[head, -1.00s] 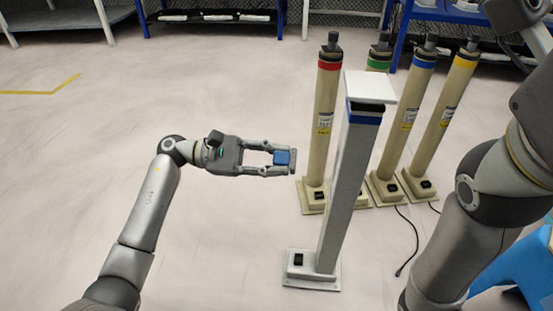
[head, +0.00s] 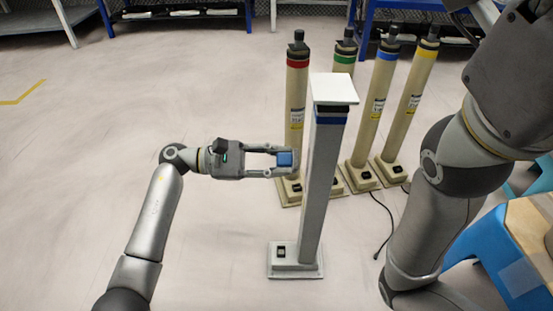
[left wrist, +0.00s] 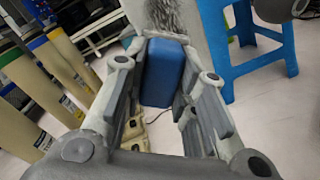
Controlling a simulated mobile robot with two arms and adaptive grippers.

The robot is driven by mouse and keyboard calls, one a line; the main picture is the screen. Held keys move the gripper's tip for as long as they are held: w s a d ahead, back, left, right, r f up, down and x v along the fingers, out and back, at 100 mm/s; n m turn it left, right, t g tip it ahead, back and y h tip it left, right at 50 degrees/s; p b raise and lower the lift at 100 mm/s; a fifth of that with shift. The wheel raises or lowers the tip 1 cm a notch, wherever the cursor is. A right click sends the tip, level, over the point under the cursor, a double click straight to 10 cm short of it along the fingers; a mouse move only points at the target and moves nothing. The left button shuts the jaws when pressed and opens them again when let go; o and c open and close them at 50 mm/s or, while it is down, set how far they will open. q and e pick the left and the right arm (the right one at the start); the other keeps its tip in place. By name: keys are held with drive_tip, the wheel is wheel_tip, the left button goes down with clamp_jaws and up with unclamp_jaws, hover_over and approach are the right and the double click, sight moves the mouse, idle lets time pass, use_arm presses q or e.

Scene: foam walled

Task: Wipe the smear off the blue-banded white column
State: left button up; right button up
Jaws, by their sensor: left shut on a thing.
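The white column (head: 320,175) with a blue band (head: 331,118) stands upright on a square base, with a flat white plate on top. My left gripper (head: 287,161) is shut on a blue block (head: 285,157), just left of the column's shaft at mid-height. In the left wrist view the blue block (left wrist: 165,73) sits between the fingers, in front of the column. A dark, streaky smear (left wrist: 175,15) shows on the column face just beyond the block. I cannot tell whether the block touches the column. My right gripper is out of view.
Several beige columns with red (head: 298,63), green, blue and yellow bands stand behind. A black cable (head: 386,215) lies on the floor. A blue stool (head: 500,245) is at the right, near my right arm. The floor to the left is clear.

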use_arm(q)
drive_tip(key=shift+d+b, duration=0.4)
drive_tip(key=shift+d, duration=0.6)
idle(0.3)
drive_tip(key=shift+s+p, duration=0.35)
drive_tip(key=shift+s, duration=1.6)
drive_tip(key=shift+r, duration=0.15)
